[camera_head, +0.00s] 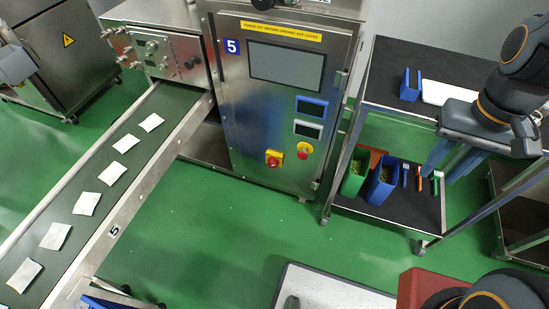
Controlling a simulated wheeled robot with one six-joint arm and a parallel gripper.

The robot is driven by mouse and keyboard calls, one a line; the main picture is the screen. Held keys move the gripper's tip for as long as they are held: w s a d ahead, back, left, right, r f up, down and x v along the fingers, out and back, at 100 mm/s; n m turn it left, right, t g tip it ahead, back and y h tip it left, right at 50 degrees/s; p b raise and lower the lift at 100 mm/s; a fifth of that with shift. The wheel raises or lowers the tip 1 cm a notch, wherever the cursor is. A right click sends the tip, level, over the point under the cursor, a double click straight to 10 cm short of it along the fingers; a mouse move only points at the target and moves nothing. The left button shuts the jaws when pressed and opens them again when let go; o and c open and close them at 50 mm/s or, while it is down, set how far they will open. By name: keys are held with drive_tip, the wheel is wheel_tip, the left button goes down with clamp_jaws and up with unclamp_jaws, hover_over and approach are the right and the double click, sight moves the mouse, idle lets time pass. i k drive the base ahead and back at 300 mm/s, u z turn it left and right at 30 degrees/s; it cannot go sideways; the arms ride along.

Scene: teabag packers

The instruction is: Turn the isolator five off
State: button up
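The isolator (273,158) is a red rotary knob on a yellow plate, low on the front of the steel machine cabinet (245,110) marked with a blue label 5 (232,46). It is too small to tell which way the knob points. A red round button on a yellow base (304,150) sits to its right.
A conveyor (88,178) with several white sachets runs to the lower left. A dark-shelved trolley (345,205) with green and blue bins stands right of the cabinet. Black-and-orange arm links show at right and bottom right. Green floor (225,235) before the cabinet is clear.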

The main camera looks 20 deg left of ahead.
sight(272, 163)
drive_tip(key=u, duration=1.1)
drive_tip(key=k, duration=0.5)
drive_tip(key=z, duration=0.6)
drive_tip(key=k, duration=0.75)
drive_tip(key=u, duration=0.15)
drive_tip(key=i, duration=0.7)
drive_tip(key=u, duration=0.55)
